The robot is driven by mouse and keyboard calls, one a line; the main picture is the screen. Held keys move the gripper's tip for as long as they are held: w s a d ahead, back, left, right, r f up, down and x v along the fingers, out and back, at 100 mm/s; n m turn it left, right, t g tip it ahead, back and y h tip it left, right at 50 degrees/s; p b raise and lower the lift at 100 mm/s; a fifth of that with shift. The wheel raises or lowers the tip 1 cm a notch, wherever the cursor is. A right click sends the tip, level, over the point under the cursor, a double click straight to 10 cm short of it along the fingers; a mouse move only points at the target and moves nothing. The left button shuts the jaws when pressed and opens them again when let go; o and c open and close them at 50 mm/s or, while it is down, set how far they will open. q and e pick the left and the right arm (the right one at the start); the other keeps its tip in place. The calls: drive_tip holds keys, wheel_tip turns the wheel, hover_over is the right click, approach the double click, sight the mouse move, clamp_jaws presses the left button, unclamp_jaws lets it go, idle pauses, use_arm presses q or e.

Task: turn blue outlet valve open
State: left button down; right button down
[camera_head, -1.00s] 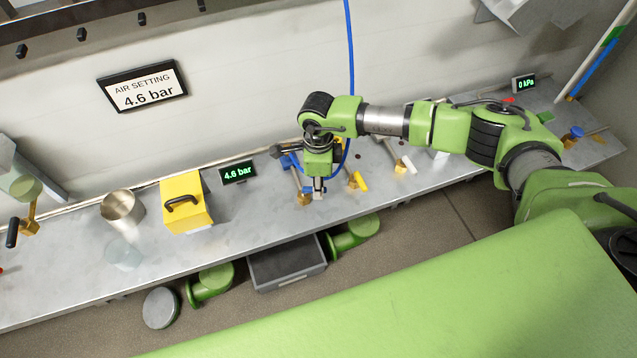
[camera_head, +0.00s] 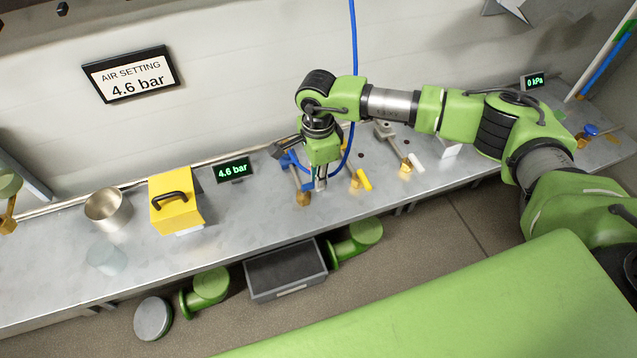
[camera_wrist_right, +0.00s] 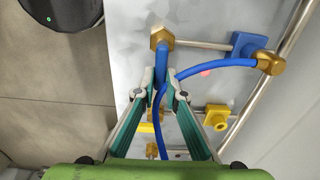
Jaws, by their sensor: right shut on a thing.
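The blue outlet valve has a brass body (camera_head: 303,198) near the bench's front edge, and its brass end (camera_wrist_right: 160,40) shows in the right wrist view. A blue lever (camera_wrist_right: 161,66) runs from it, crosswise to the metal pipe leading to a blue block (camera_wrist_right: 248,45). My right gripper (camera_head: 320,184) is beside the brass body. In the right wrist view its fingertips (camera_wrist_right: 166,91) are shut on the blue lever. The lever's far end is partly hidden by the fingers and a blue hose.
A yellow valve lever (camera_head: 364,182) and a white one (camera_head: 416,162) stand to the right. A display (camera_head: 234,169) reads 4.6 bar, beside a yellow box (camera_head: 176,212) and metal cup (camera_head: 106,207).

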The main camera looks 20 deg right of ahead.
drive_tip(key=c, duration=2.1)
unclamp_jaws()
drive_tip(key=shift+r, duration=0.1)
wheel_tip(320, 180, up, 12)
